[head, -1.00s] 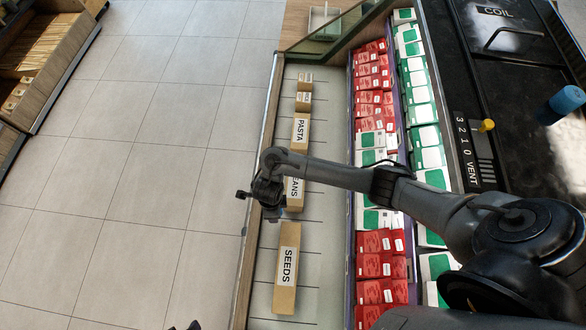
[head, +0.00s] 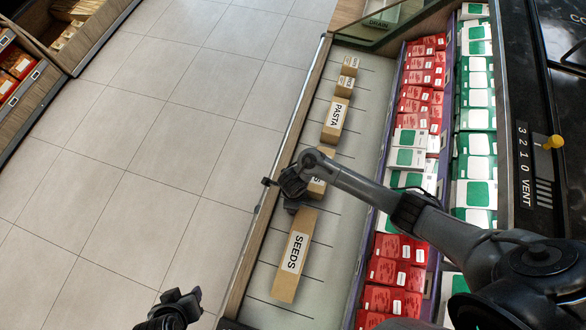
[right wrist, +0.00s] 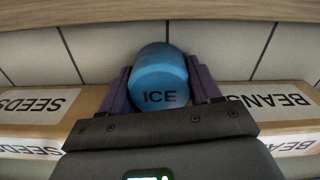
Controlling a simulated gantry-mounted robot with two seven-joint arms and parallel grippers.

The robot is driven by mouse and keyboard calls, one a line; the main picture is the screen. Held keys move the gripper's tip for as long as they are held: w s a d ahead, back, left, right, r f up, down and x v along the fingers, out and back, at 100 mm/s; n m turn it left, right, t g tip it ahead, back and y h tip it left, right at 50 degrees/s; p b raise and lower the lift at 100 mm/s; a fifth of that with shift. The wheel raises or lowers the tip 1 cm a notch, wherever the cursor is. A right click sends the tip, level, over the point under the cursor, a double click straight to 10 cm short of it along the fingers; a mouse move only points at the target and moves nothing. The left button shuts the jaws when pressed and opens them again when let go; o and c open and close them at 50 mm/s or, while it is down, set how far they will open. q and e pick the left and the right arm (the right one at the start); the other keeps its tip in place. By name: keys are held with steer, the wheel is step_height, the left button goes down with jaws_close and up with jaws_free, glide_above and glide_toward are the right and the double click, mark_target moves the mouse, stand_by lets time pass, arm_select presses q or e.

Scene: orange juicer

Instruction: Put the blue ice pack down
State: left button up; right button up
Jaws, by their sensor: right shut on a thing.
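My right gripper (right wrist: 163,92) is shut on the blue ice pack (right wrist: 160,76), a rounded blue block marked ICE, with a purple finger on each side. In the head view my right gripper (head: 288,190) is over the pale shelf, between the SEEDS box (head: 293,256) and the BEANS box (head: 319,176); the ice pack is hidden there. Whether the pack touches the shelf, I cannot tell. My left gripper (head: 178,305) is over the floor at the bottom edge; its jaw state is unclear.
The PASTA box (head: 334,119) and smaller boxes stand farther up the shelf (head: 335,230). Red packs (head: 396,270) and green-and-white packs (head: 478,120) fill rows to the right. A wooden rim (right wrist: 160,12) edges the shelf. The tiled floor (head: 150,160) lies left.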

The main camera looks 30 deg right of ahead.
steer(key=shift+w, duration=0.1)
steer(key=shift+f, duration=0.1)
steer(key=o, duration=1.1)
steer(key=shift+o, duration=0.2)
steer(key=shift+r, duration=0.25)
step_height(320, 180, up, 10)
steer(key=p, duration=0.5)
steer(key=shift+f+p, duration=0.15)
steer(key=shift+p, duration=0.2)
steer(key=shift+o, duration=0.4)
steer(key=shift+r+p, duration=0.9)
steer(key=shift+r, duration=0.15)
